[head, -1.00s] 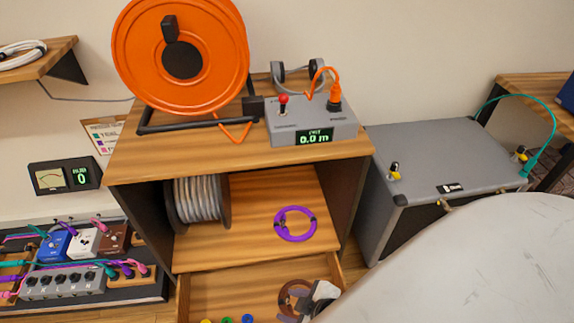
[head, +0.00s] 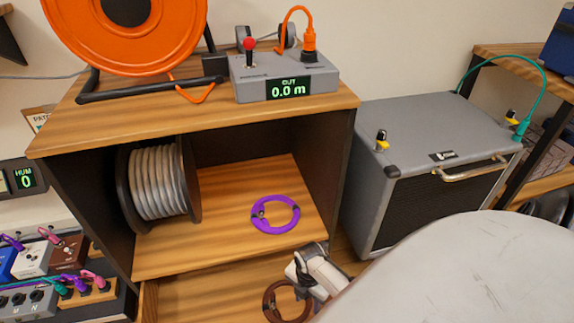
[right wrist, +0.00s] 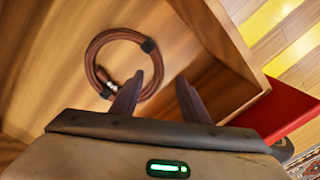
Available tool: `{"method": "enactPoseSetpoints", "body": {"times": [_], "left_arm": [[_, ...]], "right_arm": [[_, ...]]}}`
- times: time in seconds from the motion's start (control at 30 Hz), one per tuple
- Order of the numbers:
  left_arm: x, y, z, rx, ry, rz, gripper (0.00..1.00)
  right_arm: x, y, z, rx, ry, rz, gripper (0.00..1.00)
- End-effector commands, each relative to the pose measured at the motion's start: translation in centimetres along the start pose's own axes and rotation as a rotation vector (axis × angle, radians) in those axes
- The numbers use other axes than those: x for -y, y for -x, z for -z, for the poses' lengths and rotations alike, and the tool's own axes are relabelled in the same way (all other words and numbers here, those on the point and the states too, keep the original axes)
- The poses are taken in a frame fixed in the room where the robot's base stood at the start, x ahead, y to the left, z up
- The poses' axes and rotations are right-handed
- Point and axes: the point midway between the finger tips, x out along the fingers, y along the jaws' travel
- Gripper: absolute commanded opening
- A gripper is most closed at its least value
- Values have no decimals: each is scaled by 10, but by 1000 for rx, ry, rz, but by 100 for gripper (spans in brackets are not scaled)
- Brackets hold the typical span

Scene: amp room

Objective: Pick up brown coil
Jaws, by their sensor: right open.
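The brown coil (head: 268,300) lies in the open wooden drawer at the bottom of the head view, partly covered by my right gripper (head: 300,284). In the right wrist view the brown coil (right wrist: 93,58) is a ring with a dark band and metal plug ends, lying on the drawer floor. My right gripper (right wrist: 160,80) is open there, its two dark fingers pointing at the coil's right side. One finger overlaps the ring in the picture; I cannot tell whether they touch. My left gripper is not in view.
The drawer (head: 215,290) sits under a shelf holding a purple coil (head: 275,228) and a grey cable spool (head: 158,182). The grey meter box (head: 290,78) and orange reel (head: 130,35) stand on top. An amplifier (head: 420,160) stands at right. Drawer walls flank the gripper.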

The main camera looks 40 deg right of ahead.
Motion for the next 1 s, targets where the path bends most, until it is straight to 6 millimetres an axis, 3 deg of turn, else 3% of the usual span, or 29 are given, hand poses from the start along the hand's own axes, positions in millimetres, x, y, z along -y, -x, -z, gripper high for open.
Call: {"method": "enactPoseSetpoints", "body": {"times": [0.37, 0.5, 0.8, 1.0], "left_arm": [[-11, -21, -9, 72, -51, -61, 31], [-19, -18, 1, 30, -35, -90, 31], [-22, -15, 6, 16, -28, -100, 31], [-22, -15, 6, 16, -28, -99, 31]], "right_arm": [[-5, -46, 6, -2, -2, -2, 41], [-5, -59, 6, -1, -2, -3, 41], [-5, -60, 6, 0, -1, -3, 41], [-4, -60, 6, 0, -1, -3, 8]]}}
